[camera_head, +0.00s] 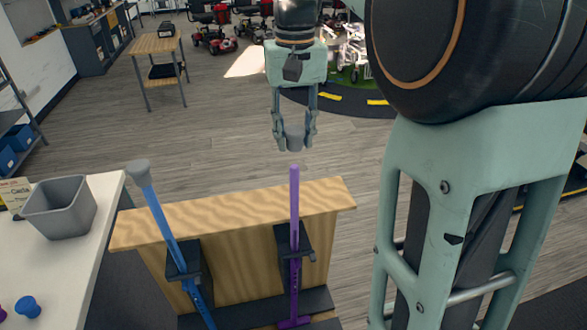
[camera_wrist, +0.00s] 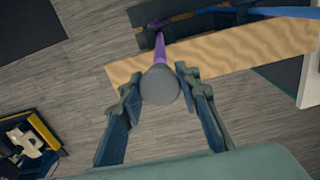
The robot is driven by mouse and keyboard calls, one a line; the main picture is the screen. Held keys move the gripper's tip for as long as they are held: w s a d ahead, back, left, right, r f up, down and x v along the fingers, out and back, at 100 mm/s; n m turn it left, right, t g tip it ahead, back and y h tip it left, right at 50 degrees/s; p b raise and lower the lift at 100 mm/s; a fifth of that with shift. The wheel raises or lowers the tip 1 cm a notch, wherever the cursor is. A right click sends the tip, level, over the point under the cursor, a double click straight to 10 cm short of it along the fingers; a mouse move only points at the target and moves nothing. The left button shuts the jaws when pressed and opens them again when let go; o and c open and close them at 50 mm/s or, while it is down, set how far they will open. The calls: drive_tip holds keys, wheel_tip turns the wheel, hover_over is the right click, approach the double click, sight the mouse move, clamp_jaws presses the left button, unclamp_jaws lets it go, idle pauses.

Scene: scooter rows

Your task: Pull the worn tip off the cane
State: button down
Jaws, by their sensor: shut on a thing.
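A purple cane (camera_head: 294,206) stands upright, upside down, in a dark clamp (camera_head: 292,240) on the wooden stand. Its upper end is bare. My gripper (camera_head: 294,137) is shut on a grey rubber tip (camera_head: 295,140), just above the cane's upper end, with a small gap between tip and cane. In the wrist view the round grey tip (camera_wrist: 160,85) sits between my fingers (camera_wrist: 158,88), and the purple cane (camera_wrist: 160,48) shows beyond it. Its wear cannot be made out.
A blue cane (camera_head: 167,230) with a grey tip (camera_head: 139,172) leans in another clamp on the wooden stand (camera_head: 225,208). A grey bin (camera_head: 60,207) stands on the white table (camera_head: 90,250) at left, near blue and purple knobs. Open floor lies behind.

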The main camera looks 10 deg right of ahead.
drive_tip(key=shift+r, duration=1.5)
